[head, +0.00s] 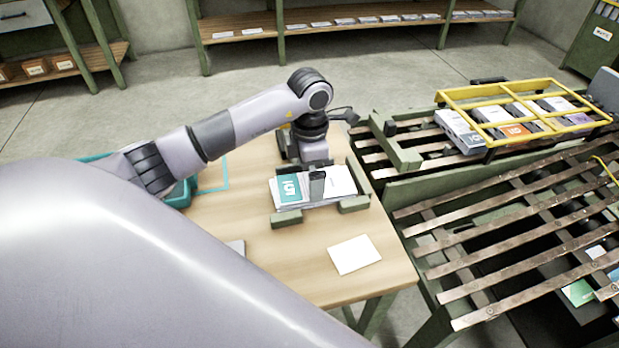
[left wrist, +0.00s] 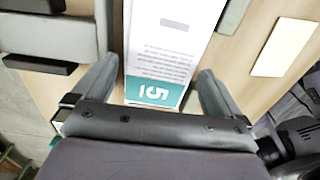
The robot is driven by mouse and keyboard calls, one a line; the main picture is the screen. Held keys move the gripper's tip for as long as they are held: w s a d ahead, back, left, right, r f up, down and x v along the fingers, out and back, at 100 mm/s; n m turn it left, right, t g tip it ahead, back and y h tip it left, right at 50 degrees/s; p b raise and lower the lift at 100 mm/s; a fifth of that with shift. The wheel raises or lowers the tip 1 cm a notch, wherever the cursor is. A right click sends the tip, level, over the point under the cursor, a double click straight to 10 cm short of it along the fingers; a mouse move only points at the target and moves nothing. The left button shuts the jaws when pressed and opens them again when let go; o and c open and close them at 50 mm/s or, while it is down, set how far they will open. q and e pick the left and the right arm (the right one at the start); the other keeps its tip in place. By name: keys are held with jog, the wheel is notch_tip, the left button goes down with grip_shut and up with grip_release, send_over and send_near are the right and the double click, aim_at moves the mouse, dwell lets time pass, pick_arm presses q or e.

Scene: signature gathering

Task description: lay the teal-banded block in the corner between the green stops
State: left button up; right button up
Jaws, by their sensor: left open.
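The teal-banded block (head: 289,187) lies flat on the wooden table, like a stack of white printed sheets with a teal end marked with a number. Green stops stand by it: one (head: 286,218) at its front left and one (head: 354,204) at its front right. I cannot tell whether they touch it. My left gripper (head: 316,182) is down over the block, open. In the left wrist view the block (left wrist: 165,60) lies between the two spread fingers (left wrist: 158,90), teal end nearest the palm. The far finger is hidden in the head view. My right gripper is not in view.
A white card (head: 354,254) lies at the table's front right. A teal tray (head: 180,195) sits at the left, partly behind my arm. A slatted conveyor (head: 480,235) and a yellow frame (head: 525,112) over several booklets stand to the right.

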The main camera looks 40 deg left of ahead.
pick_arm(q)
notch_tip(320, 180, up, 10)
dwell(0.3)
dwell(0.4)
